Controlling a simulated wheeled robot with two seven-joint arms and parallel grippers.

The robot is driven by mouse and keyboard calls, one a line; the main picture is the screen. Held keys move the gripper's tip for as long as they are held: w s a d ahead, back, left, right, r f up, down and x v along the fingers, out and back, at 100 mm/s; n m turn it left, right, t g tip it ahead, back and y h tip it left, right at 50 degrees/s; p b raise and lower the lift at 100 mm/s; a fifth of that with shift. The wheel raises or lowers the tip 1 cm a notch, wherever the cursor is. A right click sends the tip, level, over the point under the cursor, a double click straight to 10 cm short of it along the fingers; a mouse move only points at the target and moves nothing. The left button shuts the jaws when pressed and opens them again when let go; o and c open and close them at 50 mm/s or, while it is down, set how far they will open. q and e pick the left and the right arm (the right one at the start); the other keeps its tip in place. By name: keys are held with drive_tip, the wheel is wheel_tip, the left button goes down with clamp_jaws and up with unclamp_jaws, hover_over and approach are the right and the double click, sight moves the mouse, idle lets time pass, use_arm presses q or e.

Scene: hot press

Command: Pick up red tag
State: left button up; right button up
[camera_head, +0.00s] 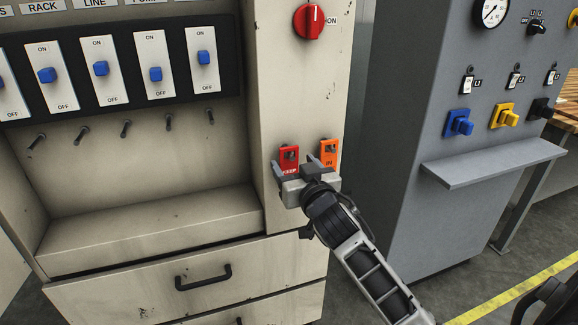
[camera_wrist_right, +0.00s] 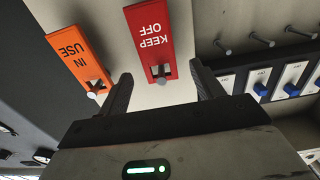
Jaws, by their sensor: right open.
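The red tag (camera_head: 289,157), lettered KEEP OFF, hangs on a peg on the beige cabinet's narrow front panel. It also shows in the right wrist view (camera_wrist_right: 149,38), upside down, with the peg through its slot. My right gripper (camera_head: 293,166) is open in front of the panel, its fingers at the lower part of the red tag. In the right wrist view the two fingers (camera_wrist_right: 162,88) stand apart, one on each side of the tag's slotted end, with no visible contact. My left gripper is not in view.
An orange IN USE tag (camera_head: 329,152) hangs close beside the red one, near one finger. A red rotary knob (camera_head: 309,21) is above. Blue switches (camera_head: 101,68) and bare pegs (camera_head: 125,129) are to the left. A grey cabinet with a shelf (camera_head: 492,162) stands to the right.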

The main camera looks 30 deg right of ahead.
drive_tip(key=shift+x, duration=1.35)
drive_tip(key=c, duration=1.1)
drive_tip(key=shift+c, duration=0.2)
drive_tip(key=b+v, duration=0.2)
drive_tip(key=v, duration=1.6)
